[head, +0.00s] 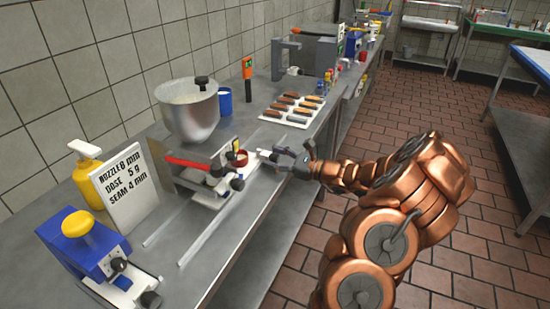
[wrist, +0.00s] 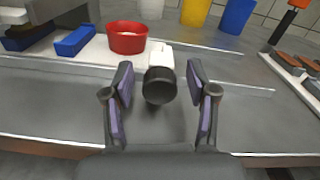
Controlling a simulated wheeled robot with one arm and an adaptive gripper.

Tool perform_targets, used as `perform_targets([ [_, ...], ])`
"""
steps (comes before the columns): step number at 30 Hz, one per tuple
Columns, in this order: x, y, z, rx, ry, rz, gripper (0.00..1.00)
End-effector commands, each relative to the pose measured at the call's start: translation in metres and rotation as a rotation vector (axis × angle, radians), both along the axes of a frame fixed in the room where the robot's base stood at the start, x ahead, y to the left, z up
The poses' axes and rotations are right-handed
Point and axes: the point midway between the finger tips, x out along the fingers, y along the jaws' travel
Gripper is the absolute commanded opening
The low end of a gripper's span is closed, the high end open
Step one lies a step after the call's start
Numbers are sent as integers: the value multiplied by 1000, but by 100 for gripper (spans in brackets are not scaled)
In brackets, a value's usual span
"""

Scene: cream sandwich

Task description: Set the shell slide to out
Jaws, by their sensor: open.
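The shell slide shows in the wrist view as a white block (wrist: 160,56) with a round black knob (wrist: 159,86) at its near end. In the head view the white slide part (head: 266,153) lies just right of the red cup, on the steel bench. My gripper (wrist: 160,100) is open, its two purple-padded fingers standing on either side of the knob with gaps visible. In the head view my gripper (head: 291,157) is low over the bench at the right end of the slide. Whether any finger touches the knob cannot be told.
A red cup (wrist: 127,38) sits beside the slide. A white tray of brown shells (head: 290,111) lies behind my gripper. A mixing bowl (head: 188,112), a parameter sign (head: 126,186) and a blue device (head: 84,243) stand left. The front bench strip (head: 240,225) is clear.

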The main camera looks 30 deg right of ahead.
Motion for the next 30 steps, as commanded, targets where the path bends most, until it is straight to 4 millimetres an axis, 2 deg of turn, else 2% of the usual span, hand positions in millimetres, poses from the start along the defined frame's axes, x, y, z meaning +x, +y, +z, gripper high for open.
perform_targets([
  [2, 0, 0, 0, 0, 0, 0, 55],
  [18, 0, 0, 0, 0, 0, 0, 0],
  [30, 0, 0, 0, -1, -1, 0, 0],
])
